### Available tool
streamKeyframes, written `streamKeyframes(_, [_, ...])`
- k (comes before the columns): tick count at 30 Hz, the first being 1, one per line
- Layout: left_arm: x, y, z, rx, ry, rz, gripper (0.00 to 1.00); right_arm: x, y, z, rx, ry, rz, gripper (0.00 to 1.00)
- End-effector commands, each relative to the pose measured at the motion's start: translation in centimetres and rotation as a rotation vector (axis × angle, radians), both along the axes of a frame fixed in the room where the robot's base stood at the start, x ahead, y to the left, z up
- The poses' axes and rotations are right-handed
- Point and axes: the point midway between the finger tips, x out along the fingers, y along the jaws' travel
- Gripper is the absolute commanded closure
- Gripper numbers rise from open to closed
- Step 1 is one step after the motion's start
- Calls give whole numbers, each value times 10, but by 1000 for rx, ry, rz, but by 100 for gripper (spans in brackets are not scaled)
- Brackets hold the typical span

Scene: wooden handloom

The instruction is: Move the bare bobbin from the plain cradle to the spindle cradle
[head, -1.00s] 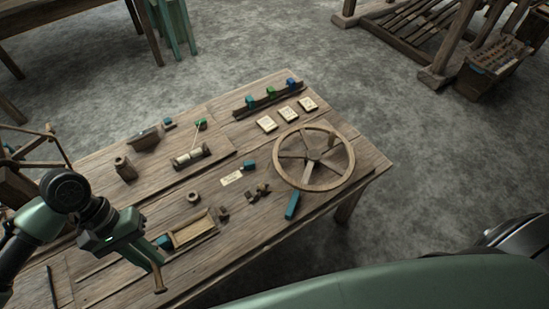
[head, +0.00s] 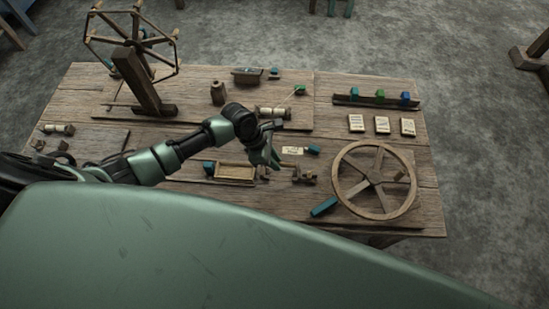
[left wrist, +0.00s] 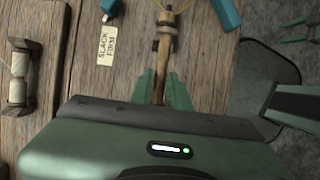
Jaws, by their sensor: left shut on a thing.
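My left gripper (head: 265,152) hangs over the middle of the table. In the left wrist view its green fingers (left wrist: 160,92) are shut on the bare bobbin (left wrist: 158,70), a slim brown wooden shaft pointing away from the palm. Small wooden blocks (head: 304,175) stand on the table just right of the gripper in the head view. They look like a cradle, but I cannot tell which. At the table's far left more small dark blocks (head: 50,146) stand near a pale-wound bobbin (head: 58,128). My right gripper (left wrist: 290,31) appears open and empty at the left wrist view's right edge.
A spoked wheel (head: 375,182) and a teal handle (head: 323,207) lie to the right. A small card (head: 293,151), a shallow wooden tray (head: 235,173) and a cradle with a pale-wound bobbin (head: 272,112) are close by. A yarn winder (head: 140,70) stands at back left.

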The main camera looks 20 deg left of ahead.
Motion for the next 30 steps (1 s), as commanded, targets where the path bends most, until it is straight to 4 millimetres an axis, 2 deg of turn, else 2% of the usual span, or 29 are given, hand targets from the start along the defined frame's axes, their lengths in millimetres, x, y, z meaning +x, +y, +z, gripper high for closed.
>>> streamKeyframes(9, [0,1,-21,1,-1,-4,100,1,-11,-30,-12,-1,-1,55])
streamKeyframes(17, [0,1,-39,1,-2,-5,100,2,-13,-60,-15,-2,-2,55])
streamKeyframes(19, [0,0,-42,-1,2,-3,100,3,-13,-54,-15,-2,-2,55])
streamKeyframes(24, [0,0,-59,0,2,-4,100,3,-13,-56,-15,-3,-2,55])
streamKeyframes(30, [0,0,-67,0,0,-5,100,3,-12,-57,-15,-3,-2,55])
